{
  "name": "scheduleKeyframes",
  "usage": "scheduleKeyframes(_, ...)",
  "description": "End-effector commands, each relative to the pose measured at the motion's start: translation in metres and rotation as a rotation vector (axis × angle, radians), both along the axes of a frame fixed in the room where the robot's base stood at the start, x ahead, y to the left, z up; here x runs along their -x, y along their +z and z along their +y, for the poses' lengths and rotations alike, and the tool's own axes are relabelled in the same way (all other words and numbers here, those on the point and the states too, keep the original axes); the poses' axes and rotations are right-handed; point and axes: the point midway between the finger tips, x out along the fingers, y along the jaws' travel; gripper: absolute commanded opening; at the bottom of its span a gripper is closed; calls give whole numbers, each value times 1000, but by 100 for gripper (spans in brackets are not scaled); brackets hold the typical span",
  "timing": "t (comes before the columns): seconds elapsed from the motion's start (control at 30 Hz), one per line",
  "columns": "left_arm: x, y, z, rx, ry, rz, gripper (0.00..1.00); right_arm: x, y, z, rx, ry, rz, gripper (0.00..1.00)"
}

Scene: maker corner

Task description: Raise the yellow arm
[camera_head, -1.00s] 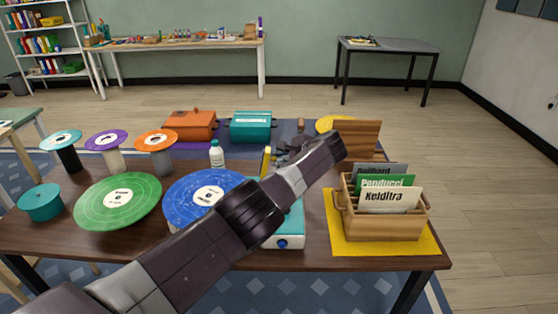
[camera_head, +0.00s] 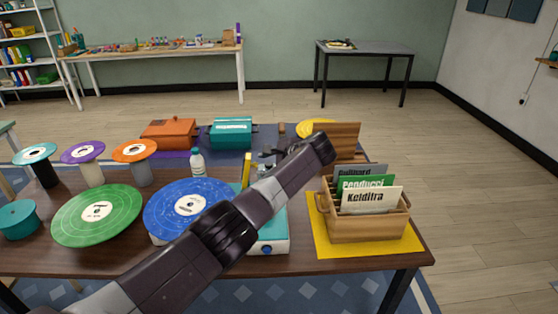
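A narrow yellow arm (camera_head: 246,171) stands near the right edge of a blue record (camera_head: 189,204). The record lies on a teal and white player (camera_head: 272,236) with a blue knob, on the brown table. My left arm crosses in front from the lower left and hides much of the player and the lower part of the yellow arm. My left gripper (camera_head: 267,155) shows as a small dark shape just right of the yellow arm's top, partly behind my arm. Whether it touches the yellow arm, and whether its fingers are open, I cannot tell. My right gripper is out of view.
A green record (camera_head: 96,214) lies left of the blue one. A white bottle (camera_head: 197,162) stands behind the blue record. A wooden crate (camera_head: 370,227) of record sleeves stands on a yellow mat (camera_head: 330,242) at right. Orange (camera_head: 168,133) and teal (camera_head: 231,132) boxes stand behind.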

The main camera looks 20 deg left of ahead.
Motion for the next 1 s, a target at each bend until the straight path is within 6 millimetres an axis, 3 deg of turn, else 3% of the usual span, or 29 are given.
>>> scheduleKeyframes(0.43,34,46,-55,1,-4,-3,31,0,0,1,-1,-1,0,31)
scheduleKeyframes(1.0,40,52,-63,1,-3,0,31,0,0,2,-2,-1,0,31)
